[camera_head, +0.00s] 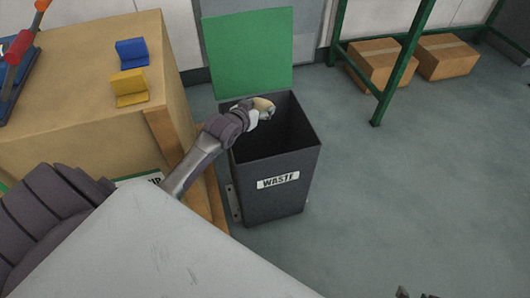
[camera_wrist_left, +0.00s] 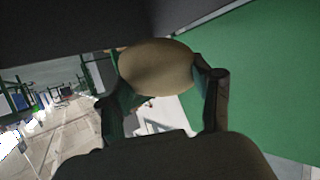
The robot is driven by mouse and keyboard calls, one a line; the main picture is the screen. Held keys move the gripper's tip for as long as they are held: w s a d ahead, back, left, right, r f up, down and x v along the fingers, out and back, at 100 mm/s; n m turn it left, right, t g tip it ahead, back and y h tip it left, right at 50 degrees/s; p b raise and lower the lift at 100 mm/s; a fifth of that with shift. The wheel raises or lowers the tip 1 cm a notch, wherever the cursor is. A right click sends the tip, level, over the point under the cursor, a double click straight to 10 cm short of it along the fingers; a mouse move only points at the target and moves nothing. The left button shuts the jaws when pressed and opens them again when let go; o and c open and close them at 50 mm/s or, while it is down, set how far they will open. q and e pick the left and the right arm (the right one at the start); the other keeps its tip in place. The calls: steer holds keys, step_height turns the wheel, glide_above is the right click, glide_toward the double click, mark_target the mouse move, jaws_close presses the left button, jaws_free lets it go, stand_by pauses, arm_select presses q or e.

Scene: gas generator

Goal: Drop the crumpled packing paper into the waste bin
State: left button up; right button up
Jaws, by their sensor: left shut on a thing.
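The dark grey waste bin (camera_head: 268,175), labelled WASTE, stands on the floor in the middle of the head view with its top open. Its green lid (camera_head: 248,52) stands up behind it. My left gripper (camera_head: 265,110) is over the bin's opening near its back left. It is shut on the crumpled packing paper (camera_head: 264,104), a tan rounded lump. The paper also shows between the fingers in the left wrist view (camera_wrist_left: 157,68).
Two cartons (camera_head: 382,62) lie beneath a green metal frame (camera_head: 405,65) at the back right. The floor right of the bin is clear.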

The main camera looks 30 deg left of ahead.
stand_by(0.3)
arm_select(q)
steer(key=o, duration=0.9)
steer(key=v, duration=1.2)
steer(key=shift+a, duration=0.1)
